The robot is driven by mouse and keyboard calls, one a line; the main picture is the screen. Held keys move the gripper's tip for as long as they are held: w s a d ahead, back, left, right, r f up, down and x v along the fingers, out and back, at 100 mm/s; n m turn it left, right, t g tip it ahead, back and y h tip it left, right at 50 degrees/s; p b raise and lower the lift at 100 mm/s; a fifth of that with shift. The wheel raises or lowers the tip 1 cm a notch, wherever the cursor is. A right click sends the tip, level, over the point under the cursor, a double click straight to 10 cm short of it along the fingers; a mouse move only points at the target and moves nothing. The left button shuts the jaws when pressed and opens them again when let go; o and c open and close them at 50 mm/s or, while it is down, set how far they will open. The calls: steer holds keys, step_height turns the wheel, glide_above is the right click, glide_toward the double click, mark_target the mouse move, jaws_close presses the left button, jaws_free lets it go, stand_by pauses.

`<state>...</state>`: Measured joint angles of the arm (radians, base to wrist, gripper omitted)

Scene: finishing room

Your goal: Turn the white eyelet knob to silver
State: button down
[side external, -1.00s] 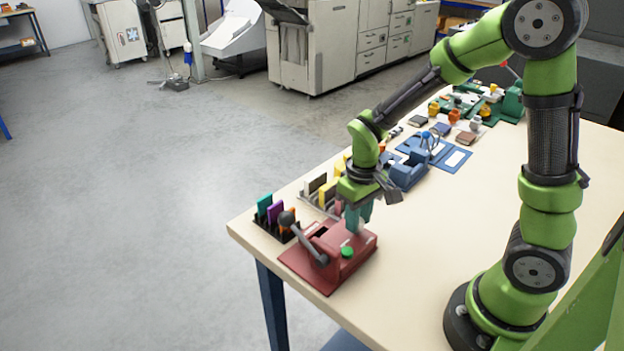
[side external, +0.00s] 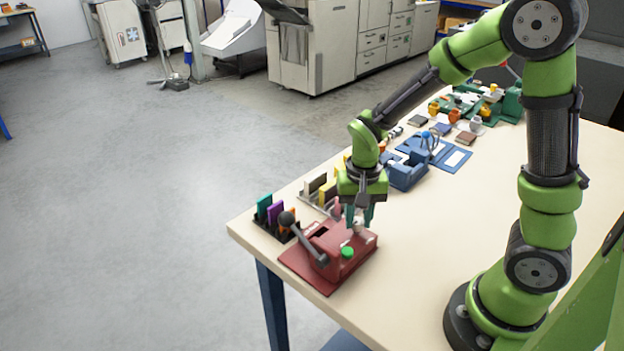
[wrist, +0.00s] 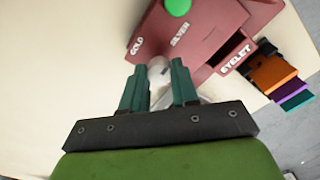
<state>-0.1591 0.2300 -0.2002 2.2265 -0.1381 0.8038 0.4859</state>
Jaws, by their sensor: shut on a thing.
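The red eyelet machine (side external: 330,262) stands on a red base at the near corner of the table, with a black-knobbed lever (side external: 303,238). In the wrist view its top (wrist: 212,22) carries the words GOLD, SILVER and EYELET. The white eyelet knob (wrist: 158,66) sits by GOLD and SILVER, between my green fingertips; it is small in the side view (side external: 358,225). My gripper (wrist: 156,72) is shut on the knob from above and shows in the side view (side external: 358,219). The fingers hide much of the knob, and I cannot tell which word it points to.
A green button (side external: 347,252) is on the machine near the knob. A black rack with teal, purple and orange pieces (side external: 276,212) stands beside it. A blue machine (side external: 406,172) and a green one (side external: 510,102) are farther along. The table's front right is clear.

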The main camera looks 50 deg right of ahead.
mark_target(356, 220)
steer(key=shift+r, duration=0.1)
stand_by(0.3)
steer(key=c, duration=0.8)
jaws_free()
steer(key=shift+c, duration=0.2)
step_height(356, 220, up, 17)
steer(key=s+a+r+n+t+y, duration=0.1)
steer(key=s+a+n+t+y, duration=0.1)
steer(key=s+a+n+t, duration=0.2)
steer(key=shift+s+r+n+t, duration=0.15)
steer(key=shift+s+n+t, duration=0.35)
steer(key=shift+s+t, duration=1.3)
